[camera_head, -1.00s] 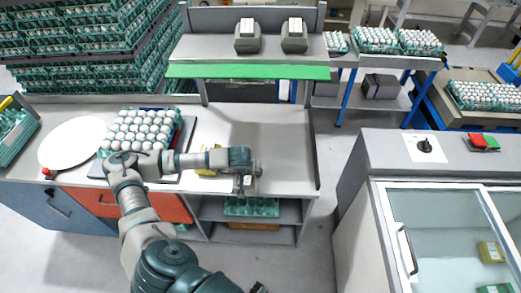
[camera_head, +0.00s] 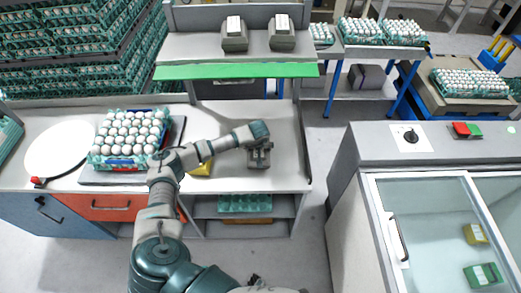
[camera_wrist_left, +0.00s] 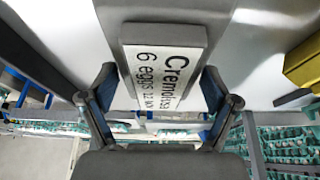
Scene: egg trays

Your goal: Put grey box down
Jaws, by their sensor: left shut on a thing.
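My left gripper (camera_head: 259,150) is over the right part of the light workbench (camera_head: 228,178). In the left wrist view its two fingers (camera_wrist_left: 158,100) stand on either side of a grey box (camera_wrist_left: 127,35) and are shut on it. The box has a white label (camera_wrist_left: 168,65) reading "6 eggs". In the head view the box is small and partly hidden by the gripper, and I cannot tell if it touches the bench top. A dark part at the bottom edge of the head view may be my right gripper (camera_head: 256,282); its jaws are not clear.
An egg tray (camera_head: 130,140) and a white round plate (camera_head: 62,147) are on the bench's left. A yellow thing (camera_head: 201,169) lies under my left arm. A green-edged shelf (camera_head: 240,70) with two grey boxes (camera_head: 283,37) stands behind. The bench top around the gripper is mostly clear.

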